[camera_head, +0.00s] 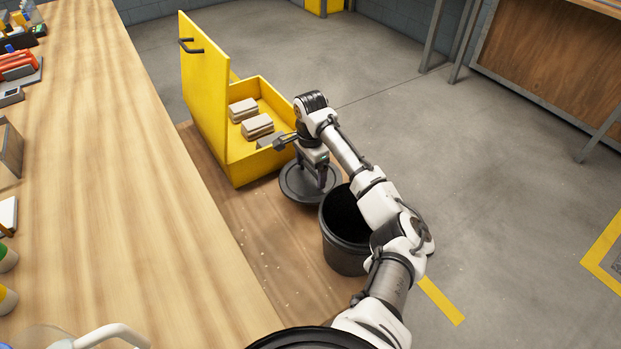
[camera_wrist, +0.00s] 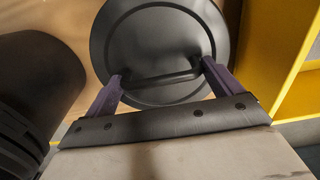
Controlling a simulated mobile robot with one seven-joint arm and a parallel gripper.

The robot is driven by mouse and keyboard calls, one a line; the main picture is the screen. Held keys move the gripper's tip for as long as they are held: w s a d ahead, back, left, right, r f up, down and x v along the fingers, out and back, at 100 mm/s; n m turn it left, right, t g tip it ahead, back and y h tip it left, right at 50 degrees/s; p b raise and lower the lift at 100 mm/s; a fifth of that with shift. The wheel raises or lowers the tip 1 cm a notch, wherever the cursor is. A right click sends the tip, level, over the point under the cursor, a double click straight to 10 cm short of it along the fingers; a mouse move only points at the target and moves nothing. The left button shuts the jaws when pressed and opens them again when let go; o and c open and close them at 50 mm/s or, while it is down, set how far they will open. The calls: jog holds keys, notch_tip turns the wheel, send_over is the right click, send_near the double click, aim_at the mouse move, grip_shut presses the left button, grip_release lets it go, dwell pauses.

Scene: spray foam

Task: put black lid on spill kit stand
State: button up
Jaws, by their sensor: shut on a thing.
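The black lid (camera_head: 297,183) is a round disc with a raised bar handle, lying below my gripper between the yellow box and a black bucket. In the wrist view the lid (camera_wrist: 150,88) fills the upper middle. My gripper (camera_head: 322,182) points down over the lid. In the wrist view its two purple-grey fingers are at the two ends of the lid's handle (camera_wrist: 165,79), and it is shut on the lid by that handle. Whether the lid touches the board beneath is hard to tell. The yellow spill kit box (camera_head: 262,165) stands open with its door raised at left.
An open black bucket (camera_head: 342,259) stands just right of the lid, under my arm; it also shows in the wrist view (camera_wrist: 30,85). Beige packs (camera_head: 257,126) lie in the yellow box. A long wooden bench (camera_head: 130,170) runs along the left. Grey floor is clear at right.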

aim_at(310, 178)
jog(key=shift+f, duration=2.05)
jog(key=shift+f, duration=0.1)
jog(key=o, duration=0.7)
notch_tip(310, 178, up, 12)
jog(key=shift+r, duration=0.1)
